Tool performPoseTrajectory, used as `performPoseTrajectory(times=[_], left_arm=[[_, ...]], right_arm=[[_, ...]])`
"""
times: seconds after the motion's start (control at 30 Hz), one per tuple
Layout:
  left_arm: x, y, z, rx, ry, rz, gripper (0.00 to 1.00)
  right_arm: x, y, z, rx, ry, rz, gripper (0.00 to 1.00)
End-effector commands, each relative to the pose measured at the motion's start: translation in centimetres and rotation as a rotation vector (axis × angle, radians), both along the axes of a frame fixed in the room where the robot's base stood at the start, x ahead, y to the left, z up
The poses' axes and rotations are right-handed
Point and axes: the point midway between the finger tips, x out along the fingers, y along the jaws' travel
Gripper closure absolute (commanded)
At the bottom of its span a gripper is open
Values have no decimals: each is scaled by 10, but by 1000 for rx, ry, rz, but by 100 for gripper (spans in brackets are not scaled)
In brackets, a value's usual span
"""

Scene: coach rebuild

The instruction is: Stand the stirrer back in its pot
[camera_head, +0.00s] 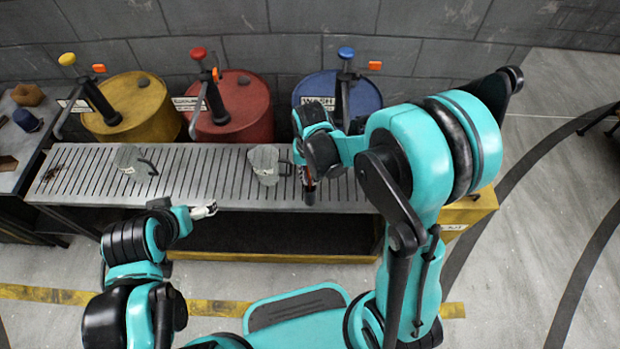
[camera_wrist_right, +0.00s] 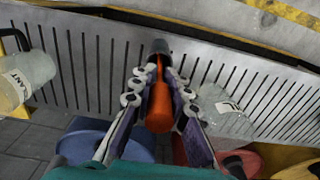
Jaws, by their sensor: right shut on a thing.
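My right gripper (camera_head: 308,180) is low over the slotted bench. It is shut on the stirrer (camera_wrist_right: 159,108), which has a thick orange-red handle and a thinner shaft, seen between the fingers in the right wrist view. A dark cylindrical piece (camera_wrist_right: 160,48) is at the shaft's far end. It also shows below the gripper in the head view (camera_head: 310,196). I cannot tell whether it is the pot or the stirrer's own head, or whether it touches the bench. My left gripper (camera_head: 204,211) is empty in front of the bench, and its jaw opening is unclear.
On the slotted bench (camera_head: 205,180) stand a grey jug (camera_head: 265,160) left of my right gripper and another (camera_head: 130,160) further left. A third labelled jug (camera_wrist_right: 28,75) shows in the wrist view. Yellow (camera_head: 145,110), red (camera_head: 245,105) and blue (camera_head: 365,95) drums with pumps stand behind.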

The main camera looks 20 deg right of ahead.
Motion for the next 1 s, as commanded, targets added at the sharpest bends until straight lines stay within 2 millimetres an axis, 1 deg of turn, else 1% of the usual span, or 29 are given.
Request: performPoseTrajectory(times=[0.17,0.3,0.33,0.4,0.67,0.77,0.87,0.97,1.0], left_arm=[[0,0,1,0,0,0,4],[0,0,-3,0,0,0,4],[0,0,-3,0,0,0,4],[0,0,-2,0,0,0,4],[0,0,-2,0,0,0,4],[0,0,2,0,0,0,4],[0,0,8,0,0,0,4],[0,0,17,0,0,0,4],[0,0,20,0,0,0,4]], right_arm=[[0,0,1,0,0,0,100],[0,0,-3,0,0,0,100],[0,0,-3,0,0,0,80],[0,0,-2,0,0,0,63],[0,0,-2,0,0,0,63],[0,0,2,0,0,0,63],[0,0,15,0,0,0,63],[-1,0,35,0,0,0,63],[-1,0,45,0,0,0,63]])
